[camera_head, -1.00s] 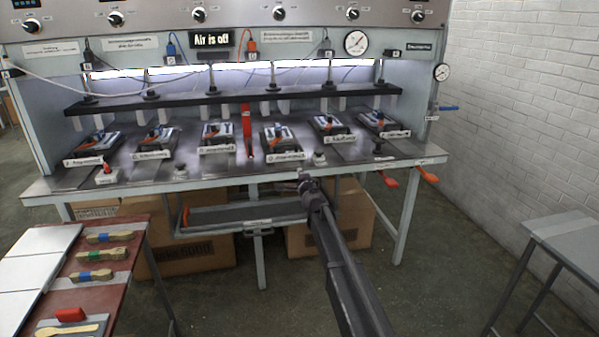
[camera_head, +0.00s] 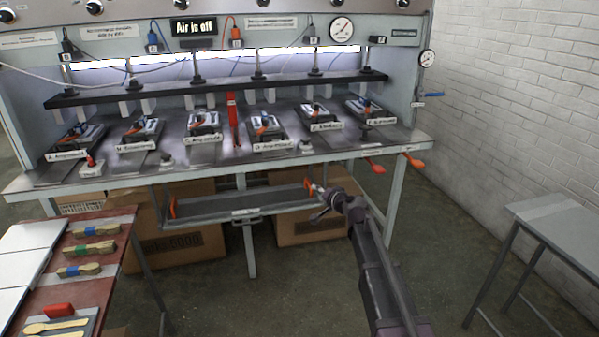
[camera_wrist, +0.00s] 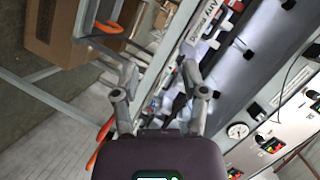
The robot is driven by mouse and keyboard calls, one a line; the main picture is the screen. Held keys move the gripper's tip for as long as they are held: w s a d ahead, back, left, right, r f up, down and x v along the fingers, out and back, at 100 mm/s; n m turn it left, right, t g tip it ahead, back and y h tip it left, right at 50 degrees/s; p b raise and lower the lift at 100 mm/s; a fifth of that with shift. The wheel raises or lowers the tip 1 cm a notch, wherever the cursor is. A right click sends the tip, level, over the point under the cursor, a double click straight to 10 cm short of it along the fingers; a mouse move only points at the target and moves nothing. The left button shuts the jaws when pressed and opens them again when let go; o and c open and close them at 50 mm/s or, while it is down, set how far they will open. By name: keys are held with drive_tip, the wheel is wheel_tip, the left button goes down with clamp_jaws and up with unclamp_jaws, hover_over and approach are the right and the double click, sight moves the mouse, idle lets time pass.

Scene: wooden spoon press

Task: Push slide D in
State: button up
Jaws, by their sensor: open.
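Slide D (camera_head: 284,136) is the fourth from the left in a row of dark slides on the grey press bench. Its white front label (camera_head: 273,147) faces me, and blue and orange parts lie on top of it. It sits near the bench front, with most of it in front of the black press bar (camera_head: 215,91). My gripper (camera_head: 318,197) is open and empty, below and in front of the bench edge, to the right of slide D and apart from it. In the wrist view my two fingers (camera_wrist: 160,85) are spread, with the bench behind them.
A hanging tray (camera_head: 240,205) with orange ends is under the bench, close behind my gripper. Orange levers (camera_head: 412,160) stick out at the right front edge. A red table (camera_head: 100,255) with spoons stands at left, a grey table (camera_head: 555,220) at right.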

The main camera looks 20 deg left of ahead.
drive_tip(key=s+d+f+n+g+h, duration=0.1)
drive_tip(key=s+d+f+g+h, duration=0.2)
drive_tip(key=s+d, duration=0.7)
drive_tip(key=s+d+f+n+g+h, duration=0.1)
drive_tip(key=s+d+f+g+h, duration=0.2)
drive_tip(key=s+d+f, duration=0.3)
drive_tip(key=s+d+f+n+g+h, duration=0.1)
drive_tip(key=s+d+f+g+h, duration=0.2)
drive_tip(key=s+d, duration=1.1)
drive_tip(key=d+f+h, duration=0.1)
drive_tip(key=d, duration=0.5)
drive_tip(key=shift+s+d+f+g+h, duration=0.15)
drive_tip(key=shift+s+d+g+h, duration=0.1)
drive_tip(key=shift+g+h, duration=0.15)
